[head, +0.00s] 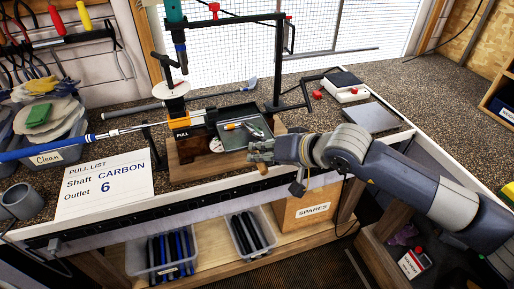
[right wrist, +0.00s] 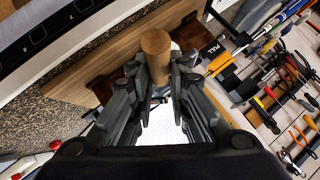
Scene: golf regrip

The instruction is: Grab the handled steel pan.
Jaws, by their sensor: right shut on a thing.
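The steel pan (head: 238,141) is a shallow grey tray on the wooden bench block, with small items lying in it. My right gripper (head: 262,153) is at the front right of the pan. It is shut on a round wooden handle (head: 263,169) that points toward the front. In the right wrist view the wooden handle (right wrist: 156,45) sits between the two fingers. The joint between handle and pan is hidden behind the gripper. My left gripper is not in view.
A pull stand with an upright black frame (head: 279,60) stands behind the pan. A long blue-gripped shaft (head: 50,146) lies at left, above the pull list card (head: 105,184). A white scale (head: 344,86) stands at the back right. Bins are under the bench.

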